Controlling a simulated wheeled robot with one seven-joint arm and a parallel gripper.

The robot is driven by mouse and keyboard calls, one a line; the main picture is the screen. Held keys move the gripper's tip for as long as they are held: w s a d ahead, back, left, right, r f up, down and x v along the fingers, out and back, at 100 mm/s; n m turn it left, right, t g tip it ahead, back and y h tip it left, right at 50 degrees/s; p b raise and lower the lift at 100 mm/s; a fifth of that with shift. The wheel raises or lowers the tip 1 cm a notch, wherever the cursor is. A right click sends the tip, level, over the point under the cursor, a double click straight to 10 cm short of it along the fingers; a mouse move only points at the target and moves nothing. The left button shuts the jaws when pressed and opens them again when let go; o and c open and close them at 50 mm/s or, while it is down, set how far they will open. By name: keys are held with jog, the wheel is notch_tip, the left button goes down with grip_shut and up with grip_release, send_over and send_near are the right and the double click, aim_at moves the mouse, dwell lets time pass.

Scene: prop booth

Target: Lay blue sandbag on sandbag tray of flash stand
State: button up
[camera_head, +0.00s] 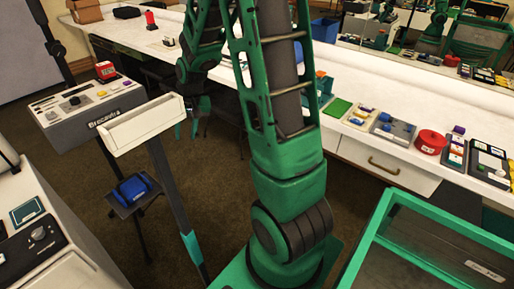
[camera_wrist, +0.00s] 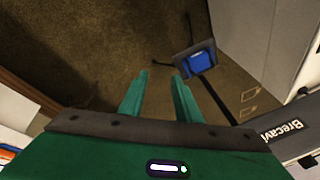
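The blue sandbag (camera_head: 133,187) lies on the small dark sandbag tray (camera_head: 117,204) low on the flash stand, at left in the head view. In the wrist view the blue sandbag (camera_wrist: 202,62) sits on the dark tray (camera_wrist: 184,47) at upper right, beyond my fingertips. My gripper (camera_wrist: 160,77) is open, with two green fingers apart and only carpet between them. In the head view my gripper (camera_head: 192,125) hangs to the right of the stand, clear of the sandbag and tray. My arm covers the middle of the head view.
The grey unit labelled Brecavia (camera_head: 92,115) stands above the tray; it also shows in the wrist view (camera_wrist: 290,130). A white-topped table (camera_head: 370,90) with several small items runs along the back. A white cabinet (camera_head: 55,255) is at lower left. Bare carpet lies between stand and table.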

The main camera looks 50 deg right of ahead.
jog(key=s+r+g, duration=0.1)
jog(key=s+r, duration=0.2)
jog(key=s, duration=0.7)
jog(key=s+r+g, duration=0.1)
jog(key=s+r, duration=0.3)
jog(key=s, duration=0.7)
jog(key=s+r+g, duration=0.1)
jog(key=s+r, duration=0.2)
jog(key=s, duration=0.8)
jog(key=shift+r+g, duration=0.2)
jog(key=shift+g, duration=0.1)
jog(key=shift+w+f+h, duration=0.25)
jog(key=shift+w+h, duration=0.05)
jog(key=shift+w, duration=0.3)
